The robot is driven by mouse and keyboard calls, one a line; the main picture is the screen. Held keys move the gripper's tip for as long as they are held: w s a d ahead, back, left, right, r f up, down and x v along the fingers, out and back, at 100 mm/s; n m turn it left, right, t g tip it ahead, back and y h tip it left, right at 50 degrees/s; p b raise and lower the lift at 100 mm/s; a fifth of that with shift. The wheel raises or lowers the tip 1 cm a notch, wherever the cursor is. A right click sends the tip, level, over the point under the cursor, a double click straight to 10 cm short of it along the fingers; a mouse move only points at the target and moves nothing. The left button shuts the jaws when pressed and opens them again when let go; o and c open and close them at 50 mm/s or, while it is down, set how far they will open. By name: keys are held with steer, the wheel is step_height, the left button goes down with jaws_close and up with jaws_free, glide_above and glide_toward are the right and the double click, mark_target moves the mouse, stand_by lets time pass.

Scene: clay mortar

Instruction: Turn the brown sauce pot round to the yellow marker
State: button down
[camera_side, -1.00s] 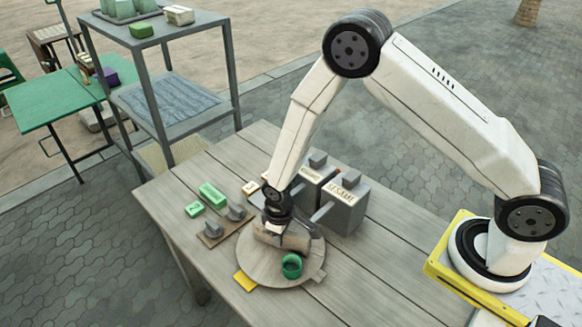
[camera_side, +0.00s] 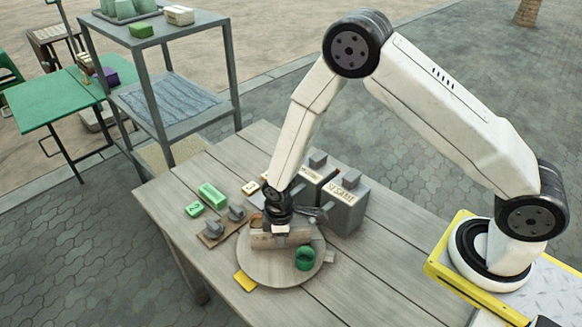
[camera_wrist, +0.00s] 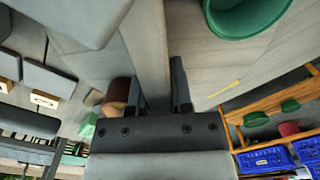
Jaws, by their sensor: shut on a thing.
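A round wooden turntable (camera_side: 268,272) lies on the table, with a raised wooden crossbar (camera_side: 262,240) over its middle. My gripper (camera_side: 281,227) points down and is shut on the crossbar, which also runs between the fingers in the wrist view (camera_wrist: 148,45). The brown sauce pot (camera_side: 256,221) is mostly hidden behind the crossbar, at the turntable's far left; part of it shows in the wrist view (camera_wrist: 117,92). A green pot (camera_side: 305,259) stands at the near right of the turntable. The yellow marker (camera_side: 245,281) lies at the turntable's near-left edge, apart from the brown pot.
Grey boxes, one lettered SESAME (camera_side: 343,202), stand close behind the turntable. Green blocks (camera_side: 212,195) and a board with grey knobs (camera_side: 213,231) lie to the left. A metal shelf (camera_side: 172,100) stands beyond the table. The table's near right is clear.

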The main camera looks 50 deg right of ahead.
steer(key=shift+n, duration=8.7)
steer(key=c, duration=0.5)
jaws_free()
steer(key=shift+r, duration=0.1)
